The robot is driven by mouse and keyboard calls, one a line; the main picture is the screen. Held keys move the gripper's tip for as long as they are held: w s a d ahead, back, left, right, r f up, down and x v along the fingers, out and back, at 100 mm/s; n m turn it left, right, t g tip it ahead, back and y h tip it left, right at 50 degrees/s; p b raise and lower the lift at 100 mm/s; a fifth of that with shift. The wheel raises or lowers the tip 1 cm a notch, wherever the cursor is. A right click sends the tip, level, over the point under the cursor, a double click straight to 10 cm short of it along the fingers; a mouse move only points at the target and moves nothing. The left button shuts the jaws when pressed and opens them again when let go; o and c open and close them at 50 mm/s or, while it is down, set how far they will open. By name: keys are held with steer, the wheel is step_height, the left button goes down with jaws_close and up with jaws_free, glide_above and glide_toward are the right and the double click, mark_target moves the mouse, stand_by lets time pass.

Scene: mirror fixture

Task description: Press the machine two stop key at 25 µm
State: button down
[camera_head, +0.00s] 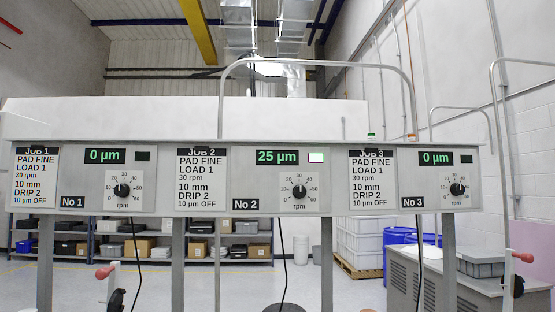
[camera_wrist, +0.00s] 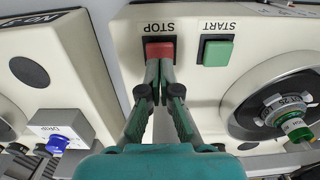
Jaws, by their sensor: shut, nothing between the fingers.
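In the head view, the No 2 panel (camera_head: 275,201) has a green display (camera_head: 277,157) reading 25 µm, with a white lit square (camera_head: 316,158) beside it. Its job card (camera_head: 202,180) reads "10 µm OFF". In the wrist view, which is upside down, a red STOP key (camera_wrist: 160,50) sits left of a green START key (camera_wrist: 217,53) on a cream machine front. My gripper (camera_wrist: 159,66) is shut and empty, with its fingertips at the red key's near edge, overlapping it. I cannot tell whether they touch it. My gripper does not show in the head view.
Displays for No 1 (camera_head: 105,156) and No 3 (camera_head: 435,158) read 0 µm, with dark squares beside them. In the wrist view, a blue knob (camera_wrist: 57,145) on a DRIP box stands at left, and a round spindle part (camera_wrist: 290,112) at right.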

steer(key=shift+f, duration=1.25)
steer(key=shift+r, duration=3.05)
